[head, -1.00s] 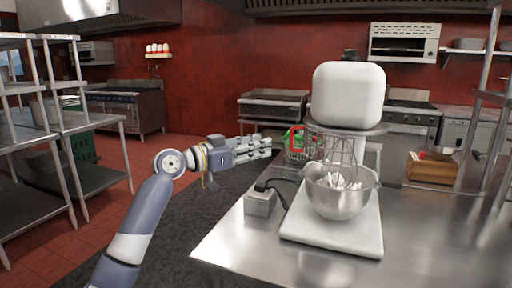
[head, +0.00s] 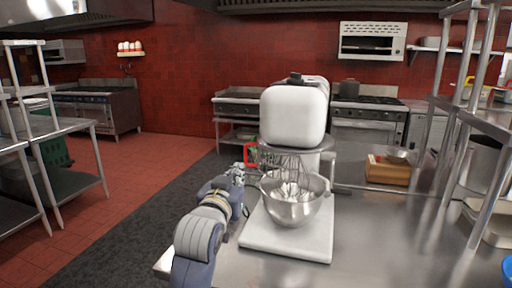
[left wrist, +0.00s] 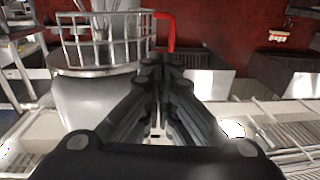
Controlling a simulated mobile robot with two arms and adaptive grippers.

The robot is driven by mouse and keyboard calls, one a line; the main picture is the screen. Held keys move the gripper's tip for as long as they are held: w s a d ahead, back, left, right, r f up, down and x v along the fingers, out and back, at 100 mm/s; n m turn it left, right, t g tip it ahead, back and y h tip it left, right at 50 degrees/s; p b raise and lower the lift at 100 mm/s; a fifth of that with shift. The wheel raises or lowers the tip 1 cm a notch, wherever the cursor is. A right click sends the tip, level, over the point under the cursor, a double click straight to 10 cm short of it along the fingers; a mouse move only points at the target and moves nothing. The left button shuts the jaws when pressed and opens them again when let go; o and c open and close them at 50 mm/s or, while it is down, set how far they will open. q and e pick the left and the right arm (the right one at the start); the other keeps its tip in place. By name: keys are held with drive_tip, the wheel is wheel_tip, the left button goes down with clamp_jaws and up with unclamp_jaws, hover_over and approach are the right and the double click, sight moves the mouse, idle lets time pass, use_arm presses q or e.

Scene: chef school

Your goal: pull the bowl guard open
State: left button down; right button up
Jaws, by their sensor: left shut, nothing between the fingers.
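The white stand mixer (head: 294,114) stands on the steel counter with a steel bowl (head: 291,208) on its base. The wire bowl guard (head: 270,158) spans above the bowl, below the mixer head. A red handle (head: 247,155) shows at its left side. In the left wrist view the guard's wire bars (left wrist: 105,45) fill the upper left, with the red handle (left wrist: 171,32) at their right end. My left gripper (head: 238,170) is shut and empty, just below the handle in the head view. Contact with the handle cannot be told. My right gripper is out of view.
A wooden box (head: 388,170) sits on the counter to the right of the mixer. Steel shelf posts (head: 457,110) rise at the right. Ranges (head: 368,124) line the red back wall. The floor (head: 135,165) left of the counter is clear.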

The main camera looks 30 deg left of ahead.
use_arm(q)
drive_tip(key=s+n+y, duration=0.1)
drive_tip(key=p, duration=0.2)
approach(245, 151)
drive_tip(key=shift+g, duration=0.3)
drive_tip(key=x, duration=0.2)
drive_tip(key=p+x, duration=0.1)
drive_tip(key=x, duration=0.3)
drive_tip(key=shift+r, duration=0.3)
drive_tip(key=shift+w+a+p, duration=0.2)
drive_tip(key=shift+w+p, duration=0.1)
drive_tip(key=shift+w, duration=0.25)
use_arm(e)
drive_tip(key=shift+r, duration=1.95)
use_arm(q)
drive_tip(key=x, duration=0.2)
drive_tip(key=a+p+x, duration=0.1)
drive_tip(key=x, duration=0.1)
drive_tip(key=shift+a, duration=0.15)
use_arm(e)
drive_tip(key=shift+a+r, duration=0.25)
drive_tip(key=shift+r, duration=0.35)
